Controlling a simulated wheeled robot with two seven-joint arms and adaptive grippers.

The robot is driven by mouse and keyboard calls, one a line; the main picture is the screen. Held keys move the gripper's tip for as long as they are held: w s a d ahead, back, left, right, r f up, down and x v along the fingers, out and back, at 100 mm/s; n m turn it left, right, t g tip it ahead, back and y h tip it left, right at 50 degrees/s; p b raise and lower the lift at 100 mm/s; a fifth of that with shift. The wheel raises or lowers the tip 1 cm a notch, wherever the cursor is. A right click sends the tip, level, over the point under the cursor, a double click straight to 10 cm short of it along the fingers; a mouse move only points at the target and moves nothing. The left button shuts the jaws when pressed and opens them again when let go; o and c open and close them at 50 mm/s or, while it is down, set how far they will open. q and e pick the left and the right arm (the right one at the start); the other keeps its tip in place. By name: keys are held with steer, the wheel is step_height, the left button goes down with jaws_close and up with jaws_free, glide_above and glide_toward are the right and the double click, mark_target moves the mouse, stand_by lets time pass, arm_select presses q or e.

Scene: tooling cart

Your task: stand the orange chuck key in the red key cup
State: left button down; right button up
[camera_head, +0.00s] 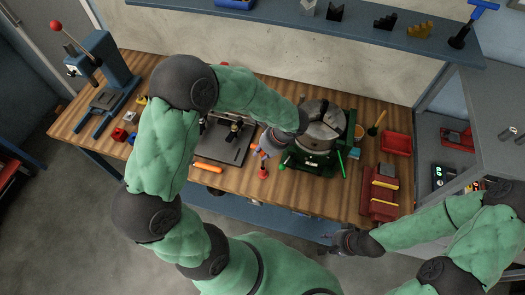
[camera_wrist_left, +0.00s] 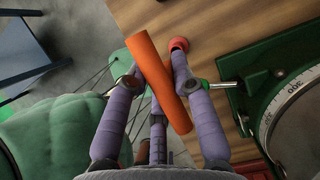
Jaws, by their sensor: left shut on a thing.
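The orange chuck key (camera_wrist_left: 160,82) is a thick orange bar in the left wrist view. My left gripper (camera_wrist_left: 153,82) is shut on it, and the key lies slanted between the fingers. In the head view my left gripper (camera_head: 268,145) hangs over the bench between a dark plate and the green-based chuck. A small round red piece, seemingly the red key cup (camera_wrist_left: 178,44), stands just past the right fingertip, and in the head view (camera_head: 263,173) it is near the front edge. The key is apart from it. My right gripper (camera_head: 342,243) is off the bench front, its fingers unclear.
The chuck on its green base (camera_head: 318,125) stands close on the right, with a green-tipped handle projecting toward my left gripper. A dark plate (camera_head: 225,142) and another orange bar (camera_head: 208,166) lie to the left. Red trays (camera_head: 394,144) are at the right.

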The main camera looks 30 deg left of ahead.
arm_select(q)
steer(key=shift+f+b, duration=2.7)
steer(key=shift+f, duration=0.7)
stand_by(3.7)
steer(key=c, duration=1)
jaws_free()
steer(key=shift+o, duration=0.4)
steer(key=o, duration=0.3)
